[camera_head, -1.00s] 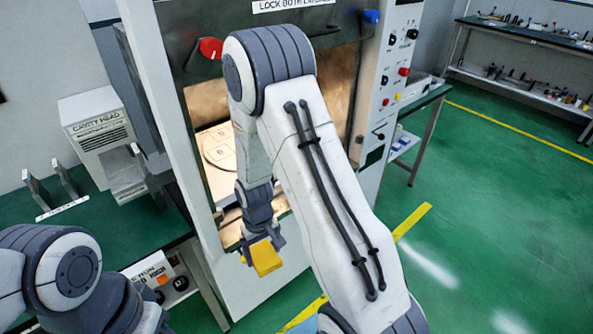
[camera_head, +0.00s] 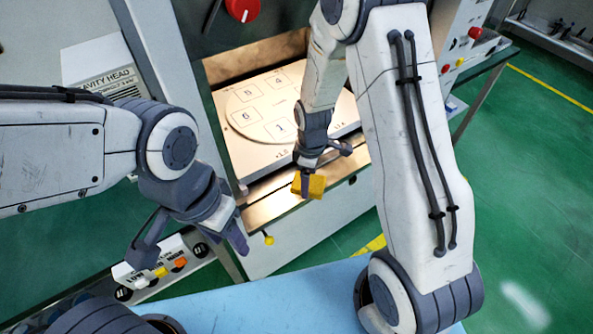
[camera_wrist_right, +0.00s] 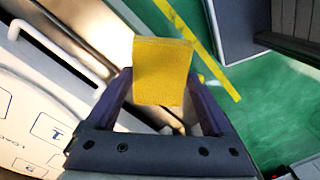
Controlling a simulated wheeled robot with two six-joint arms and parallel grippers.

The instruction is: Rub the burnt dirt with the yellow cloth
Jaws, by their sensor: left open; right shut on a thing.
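In the right wrist view the cloth (camera_wrist_right: 163,70) sits between the two fingers of the right gripper (camera_wrist_right: 160,88). My left gripper (camera_head: 190,250) is open and empty, left of the cavity and above the low control box. I cannot make out any burnt dirt; my right arm hides part of the cavity.
A red knob (camera_head: 242,10) is above the opening. A control box (camera_head: 160,268) with orange and yellow buttons is below my left gripper. Green floor (camera_head: 530,190) is open at right.

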